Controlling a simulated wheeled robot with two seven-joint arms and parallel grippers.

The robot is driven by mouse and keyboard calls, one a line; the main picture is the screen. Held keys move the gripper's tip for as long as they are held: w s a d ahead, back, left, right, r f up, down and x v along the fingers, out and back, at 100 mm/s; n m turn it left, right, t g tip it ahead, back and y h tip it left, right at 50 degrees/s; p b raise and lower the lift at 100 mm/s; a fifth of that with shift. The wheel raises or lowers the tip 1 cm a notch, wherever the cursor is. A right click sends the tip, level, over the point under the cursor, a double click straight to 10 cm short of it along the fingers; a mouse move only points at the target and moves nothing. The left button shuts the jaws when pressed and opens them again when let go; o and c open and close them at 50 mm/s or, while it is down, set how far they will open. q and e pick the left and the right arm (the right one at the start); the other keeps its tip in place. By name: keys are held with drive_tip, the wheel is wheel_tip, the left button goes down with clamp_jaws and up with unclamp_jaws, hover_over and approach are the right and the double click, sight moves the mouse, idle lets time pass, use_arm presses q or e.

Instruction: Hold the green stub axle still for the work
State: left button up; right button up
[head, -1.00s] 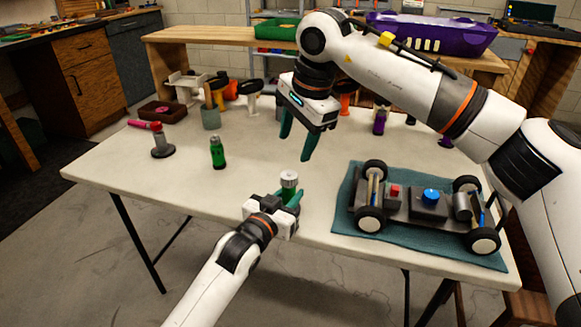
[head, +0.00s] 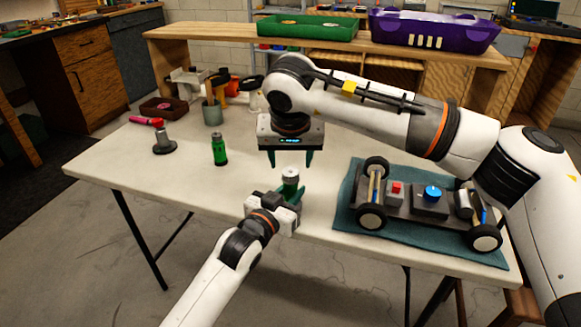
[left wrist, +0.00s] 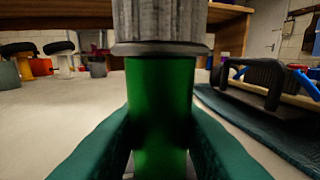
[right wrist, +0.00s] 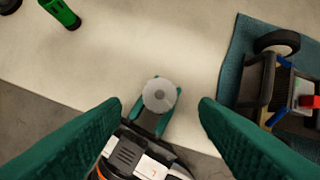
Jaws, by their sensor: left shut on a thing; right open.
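The green stub axle (left wrist: 160,100) is a green cylinder with a grey ridged top. In the head view the stub axle (head: 290,176) stands upright near the table's front edge. My left gripper (head: 290,196) is shut around its green lower part; the left wrist view shows both teal fingers pressed against it. My right gripper (head: 291,160) is open and points down just above the grey top. In the right wrist view the round grey top (right wrist: 159,95) sits between the two open fingers and apart from them.
A car chassis (head: 415,205) with black wheels lies on a teal mat (head: 345,215) at the right. A second green cylinder (head: 219,150) and a grey flanged part (head: 163,142) stand to the left. A purple bin (head: 433,32) and green tray (head: 307,27) sit on the back bench.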

sight(291, 171)
drive_tip(key=shift+x, duration=2.05)
drive_tip(key=shift+c, duration=0.5)
drive_tip(key=c, duration=0.9)
